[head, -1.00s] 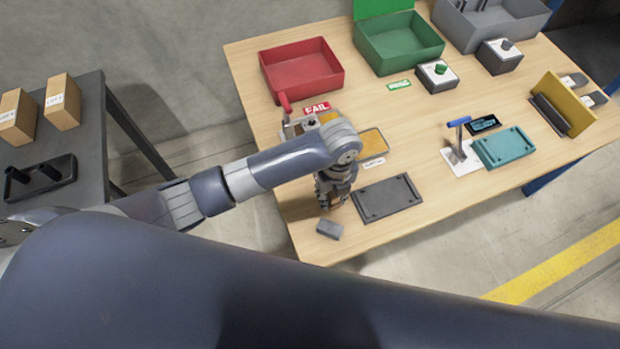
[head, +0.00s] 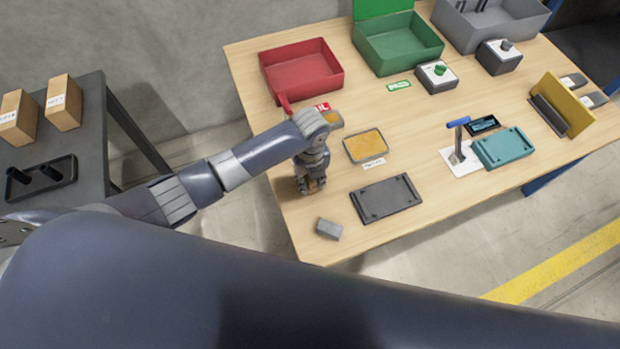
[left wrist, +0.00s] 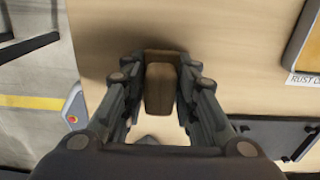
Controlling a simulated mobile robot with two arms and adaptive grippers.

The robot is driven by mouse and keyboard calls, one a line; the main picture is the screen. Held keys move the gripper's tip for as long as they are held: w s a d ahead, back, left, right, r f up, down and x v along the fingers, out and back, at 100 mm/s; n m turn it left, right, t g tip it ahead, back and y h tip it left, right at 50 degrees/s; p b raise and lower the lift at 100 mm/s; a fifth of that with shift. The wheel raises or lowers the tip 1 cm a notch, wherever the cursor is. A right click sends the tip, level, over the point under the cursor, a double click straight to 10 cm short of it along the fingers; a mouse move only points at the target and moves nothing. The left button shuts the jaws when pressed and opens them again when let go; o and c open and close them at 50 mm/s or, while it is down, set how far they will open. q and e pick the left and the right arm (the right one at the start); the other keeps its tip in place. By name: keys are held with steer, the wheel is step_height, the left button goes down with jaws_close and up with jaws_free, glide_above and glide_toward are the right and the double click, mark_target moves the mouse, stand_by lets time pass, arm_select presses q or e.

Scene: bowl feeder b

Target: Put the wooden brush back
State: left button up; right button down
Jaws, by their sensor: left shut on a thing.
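My left gripper (head: 311,187) is near the left edge of the wooden table, left of the dark grey flat plate. In the left wrist view its two fingers (left wrist: 161,68) are closed on the sides of a brown wooden block, the wooden brush (left wrist: 160,92). In the head view the brush is mostly hidden by the fingers. I cannot tell whether it touches the table. My right gripper is not in view.
A dark grey plate (head: 387,199), a small grey block (head: 329,229) and an amber tray (head: 366,146) with a label lie near the gripper. A red bin (head: 301,70) and a green bin (head: 398,43) stand behind. Bare table surrounds the gripper.

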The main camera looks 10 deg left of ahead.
arm_select(q)
steer(key=shift+f, duration=0.2)
steer(key=o, duration=0.9)
steer(key=shift+r, duration=0.1)
step_height(320, 180, up, 12)
steer(key=shift+r+p, duration=0.15)
steer(key=shift+p, duration=0.3)
